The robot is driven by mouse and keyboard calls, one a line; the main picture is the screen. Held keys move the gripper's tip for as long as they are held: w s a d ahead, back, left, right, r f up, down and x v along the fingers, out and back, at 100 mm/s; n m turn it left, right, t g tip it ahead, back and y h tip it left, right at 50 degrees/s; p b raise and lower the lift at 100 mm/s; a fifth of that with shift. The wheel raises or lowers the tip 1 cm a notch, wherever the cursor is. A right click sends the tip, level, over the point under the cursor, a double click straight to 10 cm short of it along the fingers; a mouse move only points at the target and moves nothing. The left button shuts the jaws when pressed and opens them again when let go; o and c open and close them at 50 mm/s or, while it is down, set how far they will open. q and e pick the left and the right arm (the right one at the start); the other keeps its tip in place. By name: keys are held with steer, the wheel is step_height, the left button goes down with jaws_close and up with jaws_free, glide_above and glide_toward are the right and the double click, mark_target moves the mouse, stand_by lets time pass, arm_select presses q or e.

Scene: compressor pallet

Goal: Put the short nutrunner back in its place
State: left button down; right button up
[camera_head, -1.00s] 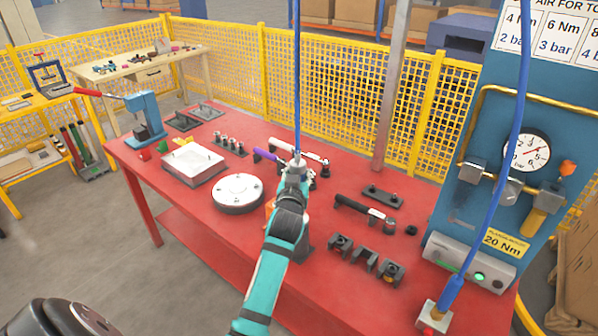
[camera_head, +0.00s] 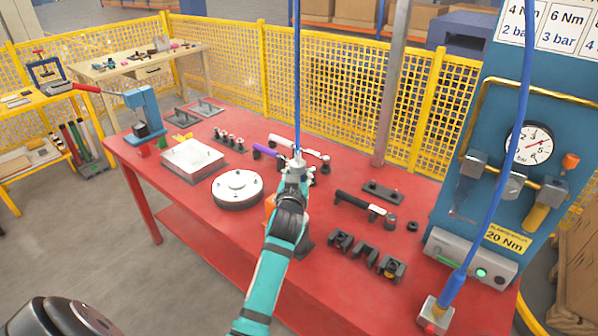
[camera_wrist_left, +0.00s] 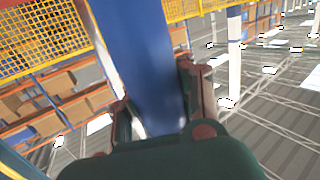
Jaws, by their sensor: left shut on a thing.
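My left gripper (camera_head: 297,165) is at the middle of the red bench, at the foot of a blue hose (camera_head: 297,80) that hangs straight down from above. In the left wrist view, its fingers (camera_wrist_left: 158,95) are closed around a broad blue body (camera_wrist_left: 145,50), which I take for the short nutrunner with its hose. My arm hides most of the tool and its lower end in the head view. An orange part (camera_head: 270,204) shows just left of my wrist and a dark grey block (camera_head: 306,244) just right of it. My right gripper is out of view.
A second blue tool (camera_head: 452,288) on a hose stands in a grey holder (camera_head: 432,314) at the right front. A black-handled wrench (camera_head: 360,206), dark cradles (camera_head: 365,256) and a round white plate (camera_head: 238,188) surround my arm. A yellow fence (camera_head: 340,95) runs behind.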

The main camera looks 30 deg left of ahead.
arm_select(q)
steer(key=shift+f, duration=0.1)
steer(key=c, duration=1.1)
jaws_free()
steer(key=shift+f, duration=0.15)
steer(key=v, duration=0.7)
steer(key=shift+s+d, duration=0.1)
steer(key=shift+s, duration=0.1)
